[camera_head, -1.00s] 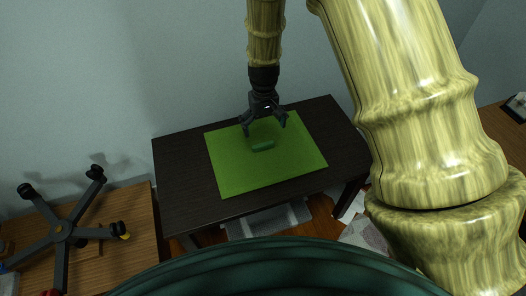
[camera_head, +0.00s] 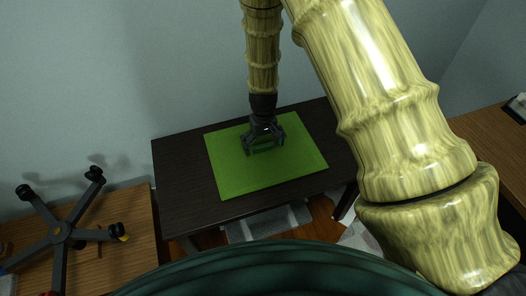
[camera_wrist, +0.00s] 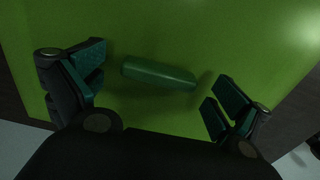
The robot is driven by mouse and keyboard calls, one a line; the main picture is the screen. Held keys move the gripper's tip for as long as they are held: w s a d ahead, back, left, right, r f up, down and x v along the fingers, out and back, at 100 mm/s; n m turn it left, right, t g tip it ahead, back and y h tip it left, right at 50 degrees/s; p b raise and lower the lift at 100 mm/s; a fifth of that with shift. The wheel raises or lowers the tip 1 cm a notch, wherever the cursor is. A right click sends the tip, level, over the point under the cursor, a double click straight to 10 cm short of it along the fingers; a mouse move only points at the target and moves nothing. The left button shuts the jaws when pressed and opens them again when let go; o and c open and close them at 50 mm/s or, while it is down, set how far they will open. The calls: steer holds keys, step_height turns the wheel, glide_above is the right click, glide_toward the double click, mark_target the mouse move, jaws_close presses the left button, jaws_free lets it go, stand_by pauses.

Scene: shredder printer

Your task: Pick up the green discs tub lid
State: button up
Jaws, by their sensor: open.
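The green lid (camera_wrist: 158,72) is a small dark-green bar-like piece lying on a bright green mat (camera_head: 230,172). In the wrist view it lies between my open fingers, slightly tilted and a little beyond the fingertips. My gripper (camera_head: 264,148) is open, pointing down at the middle of the mat, and largely hides the lid in the head view. In the wrist view my gripper (camera_wrist: 155,92) has one finger on each side of the lid, with clear gaps and no contact visible.
The mat lies on a dark table (camera_head: 180,195) against a pale wall. A wooden desk (camera_head: 130,215) with an upturned chair base (camera_head: 62,232) is at left. Another wooden surface (camera_head: 480,140) is at right. A grey bin (camera_head: 262,222) sits below the table. The mat around the lid is clear.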

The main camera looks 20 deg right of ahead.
steer(key=c, duration=1.1)
steer(key=shift+r, duration=0.15)
